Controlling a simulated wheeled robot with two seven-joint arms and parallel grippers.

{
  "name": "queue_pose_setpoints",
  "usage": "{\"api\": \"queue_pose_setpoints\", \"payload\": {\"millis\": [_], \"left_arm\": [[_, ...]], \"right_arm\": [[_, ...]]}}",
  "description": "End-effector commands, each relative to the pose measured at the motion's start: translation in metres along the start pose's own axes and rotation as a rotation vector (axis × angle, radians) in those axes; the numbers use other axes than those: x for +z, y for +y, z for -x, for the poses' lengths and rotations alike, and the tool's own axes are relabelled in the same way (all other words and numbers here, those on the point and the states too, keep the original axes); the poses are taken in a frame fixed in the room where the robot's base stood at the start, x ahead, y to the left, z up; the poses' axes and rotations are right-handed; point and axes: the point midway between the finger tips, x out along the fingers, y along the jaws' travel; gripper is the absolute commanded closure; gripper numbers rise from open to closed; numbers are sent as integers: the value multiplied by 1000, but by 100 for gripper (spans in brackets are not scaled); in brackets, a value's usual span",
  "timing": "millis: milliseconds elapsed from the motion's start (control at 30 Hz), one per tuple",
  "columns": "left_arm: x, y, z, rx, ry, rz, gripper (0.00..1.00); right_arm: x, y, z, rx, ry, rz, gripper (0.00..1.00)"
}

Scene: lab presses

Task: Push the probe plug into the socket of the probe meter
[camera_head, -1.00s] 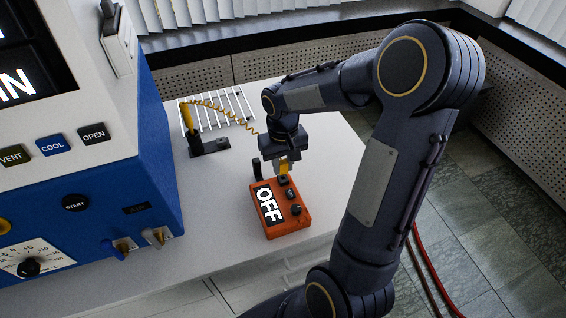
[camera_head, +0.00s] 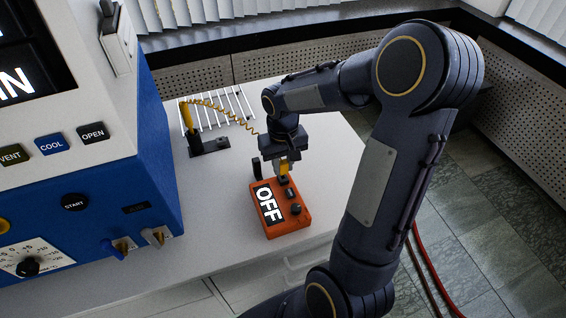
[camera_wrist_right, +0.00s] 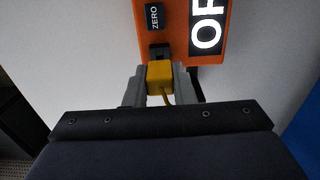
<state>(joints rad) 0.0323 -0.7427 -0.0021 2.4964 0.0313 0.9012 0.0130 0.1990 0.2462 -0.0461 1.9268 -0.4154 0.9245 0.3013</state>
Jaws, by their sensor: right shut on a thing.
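The orange probe meter (camera_head: 287,226) lies on the white bench and its display reads OFF. In the right wrist view the meter (camera_wrist_right: 178,45) fills the top, with a ZERO button and a dark socket block (camera_wrist_right: 159,51). My right gripper (camera_head: 284,171) is shut on the yellow probe plug (camera_wrist_right: 159,74). The plug is right at the socket block; I cannot tell how deep it sits. A yellow coiled cord (camera_head: 225,110) runs from behind the gripper to the yellow probe handle (camera_head: 187,117). My left gripper is not in view.
The probe stands in a black holder (camera_head: 209,146) beside a white wire rack (camera_head: 225,103). A large blue and white press (camera_head: 150,170) takes up the left. The bench right of the meter is clear up to its edge.

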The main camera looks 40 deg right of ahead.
Motion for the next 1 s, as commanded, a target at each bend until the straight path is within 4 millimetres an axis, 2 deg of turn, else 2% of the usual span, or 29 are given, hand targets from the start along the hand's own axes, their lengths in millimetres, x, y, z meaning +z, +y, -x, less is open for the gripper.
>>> {"api": "queue_pose_setpoints", "payload": {"millis": [667,700,867,1000], "left_arm": [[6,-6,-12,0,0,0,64],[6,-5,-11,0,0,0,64],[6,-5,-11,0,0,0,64],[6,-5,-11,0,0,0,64]], "right_arm": [[0,0,-18,0,0,0,99],[0,0,-17,0,0,0,72],[0,0,-17,0,0,0,52],[0,0,-17,0,0,0,52]]}}
